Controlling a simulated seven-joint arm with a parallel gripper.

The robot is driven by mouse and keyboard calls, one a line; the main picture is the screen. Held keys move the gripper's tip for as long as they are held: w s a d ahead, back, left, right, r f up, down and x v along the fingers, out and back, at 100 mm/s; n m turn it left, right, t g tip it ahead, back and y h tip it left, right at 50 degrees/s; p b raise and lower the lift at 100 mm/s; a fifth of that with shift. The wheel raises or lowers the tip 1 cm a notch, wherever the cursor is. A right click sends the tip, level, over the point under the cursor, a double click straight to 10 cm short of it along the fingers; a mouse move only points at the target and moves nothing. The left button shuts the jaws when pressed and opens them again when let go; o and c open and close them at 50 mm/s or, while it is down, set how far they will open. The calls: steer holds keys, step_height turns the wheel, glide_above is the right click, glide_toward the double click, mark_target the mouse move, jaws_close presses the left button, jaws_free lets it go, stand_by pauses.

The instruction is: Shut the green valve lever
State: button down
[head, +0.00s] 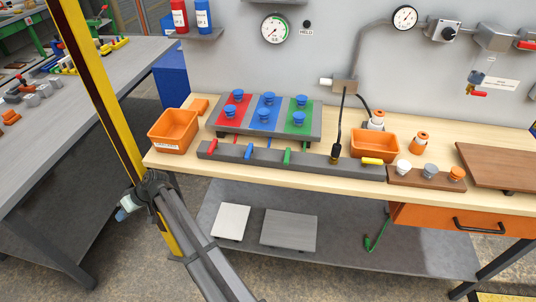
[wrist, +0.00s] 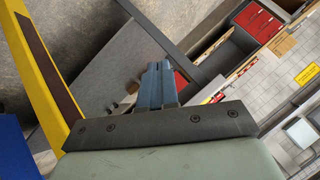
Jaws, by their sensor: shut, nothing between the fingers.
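The green valve lever (head: 287,156) stands on a long dark grey bar (head: 325,162) along the front of the wooden workbench, in the head view. Its handle points roughly toward the back and front, across the bar. My gripper (wrist: 157,68) is shut and empty in the wrist view, with its two blue-grey fingers together. In the head view my arm reaches up from the bottom to the lower left, ending off the bench's left front corner, well left of the lever and apart from it. The fingertips are not clear there. The lever is not in the wrist view.
A red lever (head: 212,146) and blue lever (head: 249,152) sit left of the green one; a yellow lever (head: 372,161) lies along the bar at right. Behind is a red, blue and green knob panel (head: 229,131). Orange bins (head: 172,130) flank it. A yellow post (head: 115,115) stands near my arm.

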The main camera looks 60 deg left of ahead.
mark_target(287, 156)
steer(key=w+d+r+m+t, duration=0.25)
steer(key=w+r+t, duration=0.95)
steer(key=w+r, duration=1.15)
steer(key=w+d+r+m+t+h, duration=0.2)
steer(key=w+d+m, duration=0.4)
steer(key=w+d, duration=0.1)
steer(key=w+d+r+m+t+h, duration=0.2)
steer(key=w+d+m, duration=0.4)
steer(key=d, duration=0.3)
steer(key=shift+w+d+t+h, duration=0.15)
steer(key=shift+w+t+h, duration=0.15)
steer(key=shift+w, duration=0.6)
steer(key=x, duration=0.9)
steer(key=shift+w+f, duration=0.25)
steer(key=shift+w+d+m, duration=0.25)
steer(key=shift+w+d, duration=0.5)
steer(key=shift+d, duration=0.1)
steer(key=shift+w+d, duration=0.55)
steer(key=shift+w, duration=0.15)
